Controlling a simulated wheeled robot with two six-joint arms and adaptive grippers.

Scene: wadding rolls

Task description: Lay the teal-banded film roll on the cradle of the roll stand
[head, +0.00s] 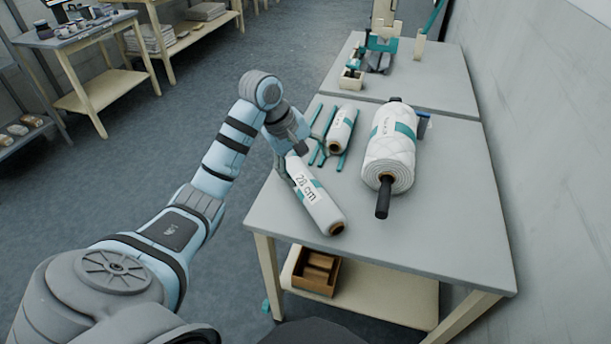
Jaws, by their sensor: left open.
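A thick quilted white roll (390,157) with a teal band sits on a black bar (383,198) at the right. I cannot tell which part is the stand's cradle. My right gripper is not in view.
The table (420,245) is bare at the front and right, beside a wall (545,120). A teal-and-cream device (380,50) and a small box (351,79) stand at the back. A wooden box (316,272) is on the lower shelf (385,298).

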